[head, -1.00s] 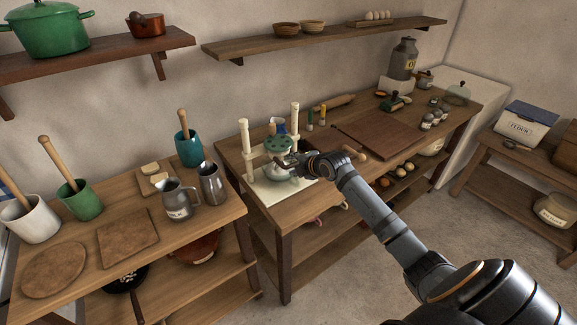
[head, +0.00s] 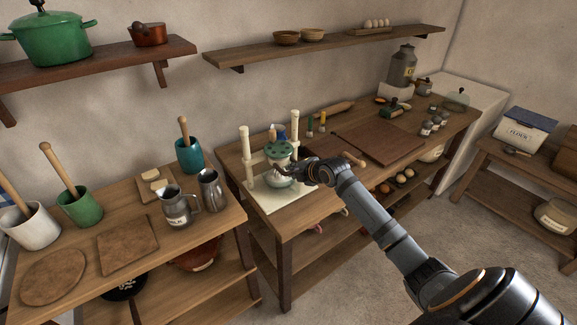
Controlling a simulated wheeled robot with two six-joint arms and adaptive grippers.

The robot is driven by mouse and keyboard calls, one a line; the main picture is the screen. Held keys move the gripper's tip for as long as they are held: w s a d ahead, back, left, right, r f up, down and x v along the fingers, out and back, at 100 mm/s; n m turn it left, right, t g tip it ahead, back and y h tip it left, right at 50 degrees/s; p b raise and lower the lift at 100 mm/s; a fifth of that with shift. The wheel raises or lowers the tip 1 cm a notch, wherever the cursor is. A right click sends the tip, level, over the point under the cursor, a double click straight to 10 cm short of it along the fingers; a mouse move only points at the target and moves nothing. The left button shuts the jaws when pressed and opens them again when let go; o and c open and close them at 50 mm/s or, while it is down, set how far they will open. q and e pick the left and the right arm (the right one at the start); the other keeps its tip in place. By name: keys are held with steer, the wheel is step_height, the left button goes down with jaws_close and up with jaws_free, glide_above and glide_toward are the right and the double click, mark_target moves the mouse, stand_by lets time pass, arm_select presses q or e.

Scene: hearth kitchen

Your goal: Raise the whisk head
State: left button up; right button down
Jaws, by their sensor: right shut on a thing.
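The whisk head (head: 279,147), a speckled green cap, sits between two upright cream posts (head: 245,145) of a stand on the middle table. Pale rounded parts show below it, above the stand's light base (head: 268,203). My right gripper (head: 291,171) reaches in from the right, at the right side of the whisk head. It is shut on the whisk head, though the exact contact is small and partly hidden by the gripper itself. My left gripper is not in view.
A dark board (head: 385,147) and small jars (head: 428,127) lie to the right on the same table. A metal milk jug (head: 177,208) and a teal crock (head: 189,156) stand on the left table. A shelf (head: 330,42) runs above.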

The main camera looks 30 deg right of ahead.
steer(key=shift+r+p, duration=2.8)
steer(key=shift+r, duration=1.05)
steer(key=c, duration=1.2)
jaws_free()
steer(key=shift+f, duration=0.2)
steer(key=p+v, duration=0.7)
steer(key=shift+s, duration=0.1)
